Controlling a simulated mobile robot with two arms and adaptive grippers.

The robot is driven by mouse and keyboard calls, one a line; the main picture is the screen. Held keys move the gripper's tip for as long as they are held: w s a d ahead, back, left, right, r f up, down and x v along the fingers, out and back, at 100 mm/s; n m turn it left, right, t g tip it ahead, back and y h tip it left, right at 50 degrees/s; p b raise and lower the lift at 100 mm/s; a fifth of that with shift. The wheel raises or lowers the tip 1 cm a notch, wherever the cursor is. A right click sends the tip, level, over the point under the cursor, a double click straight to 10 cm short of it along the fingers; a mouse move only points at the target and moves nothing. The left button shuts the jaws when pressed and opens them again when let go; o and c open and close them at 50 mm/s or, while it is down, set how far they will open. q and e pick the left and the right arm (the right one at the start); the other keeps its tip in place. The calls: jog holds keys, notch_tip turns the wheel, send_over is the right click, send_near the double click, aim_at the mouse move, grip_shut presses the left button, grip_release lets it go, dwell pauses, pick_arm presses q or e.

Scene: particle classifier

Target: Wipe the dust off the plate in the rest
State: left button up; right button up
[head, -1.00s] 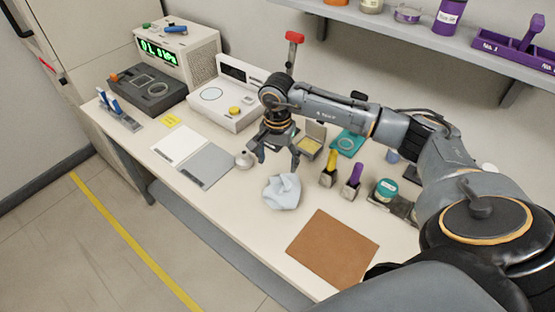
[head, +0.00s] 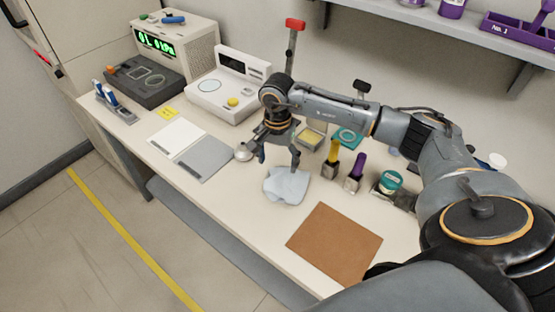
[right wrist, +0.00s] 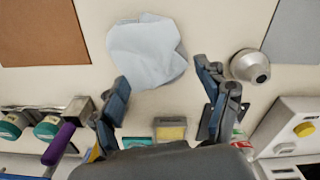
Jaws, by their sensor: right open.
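A pale blue cloth (head: 287,186) lies loosely spread on the bench; it also shows in the right wrist view (right wrist: 147,52). My right gripper (head: 279,162) hangs just above and behind it, fingers apart and empty. In the right wrist view the fingers (right wrist: 162,80) are spread, with the cloth beyond them, clear of their grip. A dark grey block (head: 145,80) with a framed window and a teal square with a ring (head: 346,138) are in view. I cannot tell which thing is the plate's rest, and no dust can be made out. My left gripper is out of view.
A silver knob-like object (head: 243,154) stands left of the gripper. Yellow-handled (head: 333,153) and purple-handled (head: 356,167) tools stand to the right, beside a teal-lidded jar (head: 390,182). A brown mat (head: 335,243) lies in front; white and grey sheets (head: 205,159) lie left.

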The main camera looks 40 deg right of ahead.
grip_shut()
dwell(0.6)
jog(key=shift+f, duration=0.1)
